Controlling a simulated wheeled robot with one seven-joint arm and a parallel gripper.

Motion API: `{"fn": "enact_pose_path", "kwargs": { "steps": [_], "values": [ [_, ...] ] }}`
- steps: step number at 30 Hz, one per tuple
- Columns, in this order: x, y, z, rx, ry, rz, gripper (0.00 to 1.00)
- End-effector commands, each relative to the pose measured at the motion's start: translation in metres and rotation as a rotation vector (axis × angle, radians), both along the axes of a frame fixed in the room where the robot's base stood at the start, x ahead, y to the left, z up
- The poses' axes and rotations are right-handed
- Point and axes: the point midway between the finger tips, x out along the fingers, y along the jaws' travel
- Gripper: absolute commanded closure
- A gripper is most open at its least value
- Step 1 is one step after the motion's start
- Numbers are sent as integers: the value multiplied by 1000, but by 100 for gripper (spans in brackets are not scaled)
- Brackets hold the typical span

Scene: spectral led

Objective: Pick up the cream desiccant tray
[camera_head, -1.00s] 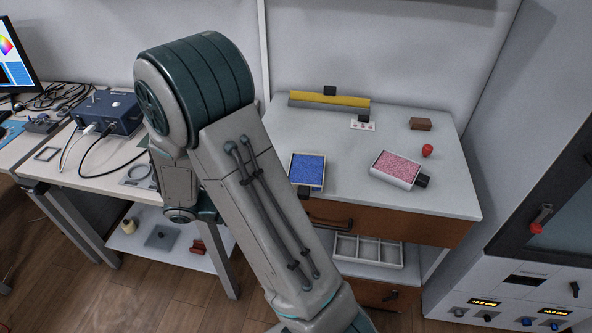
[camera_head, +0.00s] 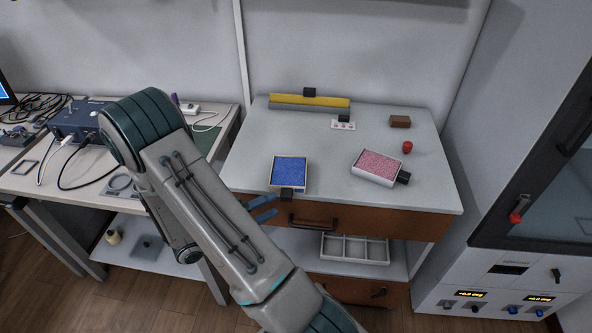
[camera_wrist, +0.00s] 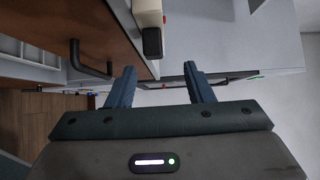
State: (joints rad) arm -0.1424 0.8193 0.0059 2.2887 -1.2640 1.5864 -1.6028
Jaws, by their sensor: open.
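The cream desiccant tray (camera_head: 305,176), filled with blue beads (camera_head: 289,171), sits at the front edge of the cabinet top. Its black handle (camera_head: 287,194) points to the front. In the wrist view, the cream end of the tray (camera_wrist: 147,10) and its black handle (camera_wrist: 152,42) are at the top, a little beyond my fingertips. My gripper (camera_head: 272,206) is open and empty, just left of and below the handle in the head view. Its two blue fingers also show in the wrist view (camera_wrist: 158,72), apart from the handle. Most of the tray is outside the wrist view.
A white tray with pink beads (camera_head: 377,182) stands to the right, near a red knob-like item (camera_head: 407,147) and a brown block (camera_head: 400,121). A yellow-and-grey bar (camera_head: 310,103) lies at the back. A drawer handle (camera_head: 313,222) juts out below the cabinet top (camera_head: 330,145).

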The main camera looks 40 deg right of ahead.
Motion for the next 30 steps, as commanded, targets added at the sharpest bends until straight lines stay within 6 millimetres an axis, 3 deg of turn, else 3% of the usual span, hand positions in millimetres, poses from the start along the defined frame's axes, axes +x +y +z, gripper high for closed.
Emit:
{"fn": "enact_pose_path", "kwargs": {
  "steps": [7, 15, 24, 30],
  "values": [
    [-2, -20, -3, 1, -1, -6, 53],
    [-4, -58, -7, 0, -1, -7, 53],
    [-5, -63, -8, 1, -2, -3, 53],
    [-5, -63, -8, 1, -2, -4, 100]
  ]
}}
